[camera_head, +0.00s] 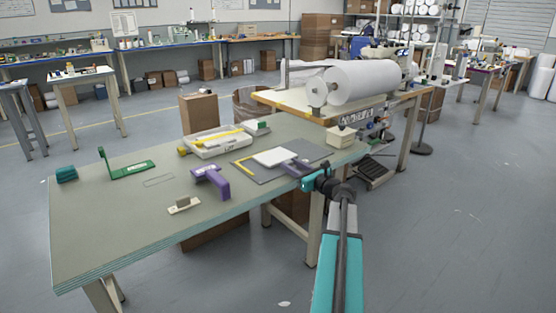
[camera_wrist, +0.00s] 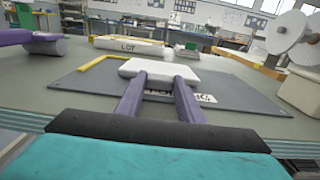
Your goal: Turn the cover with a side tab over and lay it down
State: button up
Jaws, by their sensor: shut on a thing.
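The cover is a flat white plate (camera_head: 275,157) on a dark grey mat (camera_head: 258,176), and it also shows in the wrist view (camera_wrist: 158,69). My gripper (camera_head: 291,165) reaches over the mat from the right. Its two purple fingers (camera_wrist: 160,79) meet the near edge of the cover and are shut on it.
A yellow strip (camera_head: 243,166) lies along the mat's left edge. A purple tool (camera_head: 212,182) stands left of the mat. A white tray (camera_head: 216,142) lies behind. A cream box (camera_head: 341,136) stands at the right table edge. The front left of the table is mostly clear.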

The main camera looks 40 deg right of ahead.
jog(key=shift+r, duration=0.8)
jog(key=shift+s+a+r+p, duration=0.1)
jog(key=shift+s+r+p, duration=0.15)
jog(key=shift+r, duration=0.3)
jog(key=shift+s+r+p, duration=0.15)
jog(key=shift+r+p, duration=0.2)
jog(key=shift+r, duration=0.15)
jog(key=s+a+r+p, duration=0.1)
jog(key=s+a, duration=0.3)
jog(key=s, duration=1)
jog(key=shift+s+a+r+p, duration=0.15)
jog(key=shift+s+a+p, duration=0.05)
jog(key=shift+s+p, duration=0.1)
jog(key=o, duration=0.5)
jog(key=shift+c, duration=0.2)
grip_shut()
jog(key=shift+s, duration=0.15)
